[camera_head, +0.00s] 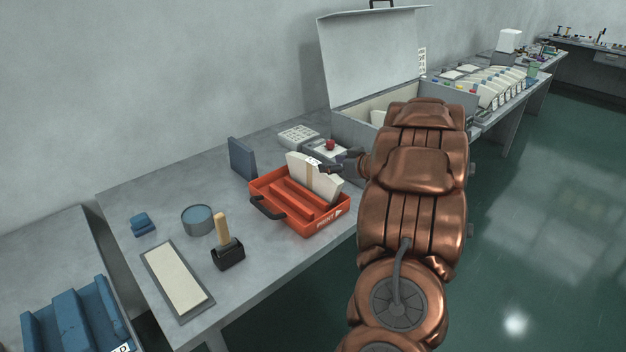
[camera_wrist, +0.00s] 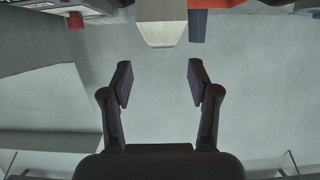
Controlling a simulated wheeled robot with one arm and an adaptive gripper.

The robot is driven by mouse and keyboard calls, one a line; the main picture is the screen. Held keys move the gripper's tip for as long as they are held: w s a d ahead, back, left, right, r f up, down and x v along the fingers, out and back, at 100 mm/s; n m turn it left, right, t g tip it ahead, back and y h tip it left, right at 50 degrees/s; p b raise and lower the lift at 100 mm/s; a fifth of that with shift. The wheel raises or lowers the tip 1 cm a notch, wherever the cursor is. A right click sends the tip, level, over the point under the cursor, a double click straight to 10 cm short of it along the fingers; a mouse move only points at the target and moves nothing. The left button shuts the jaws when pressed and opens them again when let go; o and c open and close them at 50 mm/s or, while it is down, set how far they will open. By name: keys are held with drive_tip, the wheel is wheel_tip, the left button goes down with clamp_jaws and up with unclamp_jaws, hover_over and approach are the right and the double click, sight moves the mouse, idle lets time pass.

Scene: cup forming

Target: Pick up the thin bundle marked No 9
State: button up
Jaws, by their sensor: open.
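A thin off-white bundle (camera_head: 317,181) with a brown band stands upright in the orange-red tray (camera_head: 318,223) in the head view. A small label shows near its top edge, but its number is too small to read. My gripper (camera_head: 326,168) is beside the bundle's upper right part, partly hidden by my arm. In the wrist view, my gripper (camera_wrist: 160,72) is open, with nothing between its fingers. A pale, tapering block (camera_wrist: 162,25), seemingly the bundle, is just beyond the fingertips. I cannot tell whether the gripper touches it.
A blue slab (camera_head: 242,158) stands behind the tray. A round tin (camera_head: 198,219), a wooden-handled tool (camera_head: 227,248) and a framed pale pad (camera_head: 177,277) are to the left. An open grey case (camera_head: 350,127) is behind my arm. The front-left bench has bare room.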

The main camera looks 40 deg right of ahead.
sight(314, 163)
drive_tip(key=shift+x, duration=1.15)
drive_tip(key=shift+p+x, duration=0.35)
drive_tip(key=shift+x, duration=2.35)
drive_tip(key=shift+a, duration=0.15)
drive_tip(key=shift+c, duration=0.2)
clamp_jaws()
